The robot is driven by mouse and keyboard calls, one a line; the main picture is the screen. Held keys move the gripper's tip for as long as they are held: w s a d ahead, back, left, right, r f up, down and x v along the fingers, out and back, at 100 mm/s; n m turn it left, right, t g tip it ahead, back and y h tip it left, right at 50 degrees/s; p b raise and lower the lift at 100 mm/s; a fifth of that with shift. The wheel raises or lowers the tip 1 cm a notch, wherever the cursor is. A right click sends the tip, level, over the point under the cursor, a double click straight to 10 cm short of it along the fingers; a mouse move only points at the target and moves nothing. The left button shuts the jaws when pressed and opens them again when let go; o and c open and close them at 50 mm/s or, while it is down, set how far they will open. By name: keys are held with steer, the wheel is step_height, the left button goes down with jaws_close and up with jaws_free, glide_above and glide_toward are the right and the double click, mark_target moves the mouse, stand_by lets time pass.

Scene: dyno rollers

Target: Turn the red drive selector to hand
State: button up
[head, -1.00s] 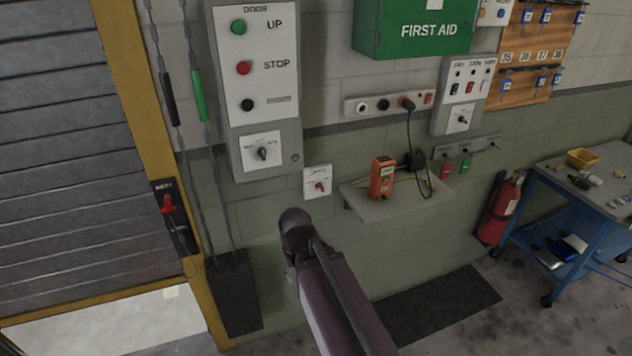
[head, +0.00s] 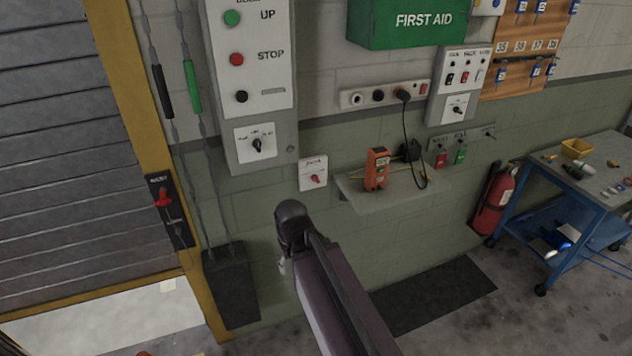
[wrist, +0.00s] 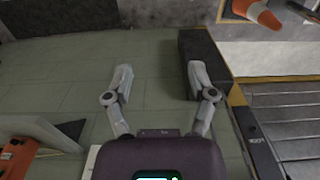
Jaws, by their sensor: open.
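A small white plate (head: 313,166) with a red knob (head: 314,178) is on the wall, left of the shelf, in the head view. The knob points slantwise; its lettering is too small to read. I cannot tell from the lettering which is the drive selector. My gripper (wrist: 160,75) is open and empty in the wrist view, facing the green wall. A white edge (wrist: 92,158) shows below its left finger. In the head view my arm mostly hides the gripper.
A shelf (head: 410,194) with an orange device (head: 376,169) juts out right of the white plate. Door chains hang into a dark box (head: 231,290). A control panel (head: 281,150) is above. An orange-and-white cone (wrist: 262,14) shows in the wrist view.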

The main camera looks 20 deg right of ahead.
steer(key=w+a+f+t+y+b, duration=0.1)
steer(key=w+f+t+y+b, duration=0.3)
steer(key=w+b, duration=0.3)
steer(key=m+t+h+b, duration=0.4)
steer(key=m+t+b, duration=0.5)
steer(key=t+b, duration=0.5)
glide_toward(317, 181)
steer(key=s, duration=0.3)
steer(key=shift+s, duration=0.1)
steer(key=w, duration=1.3)
steer(key=shift+w, duration=0.4)
steer(key=c, duration=1.2)
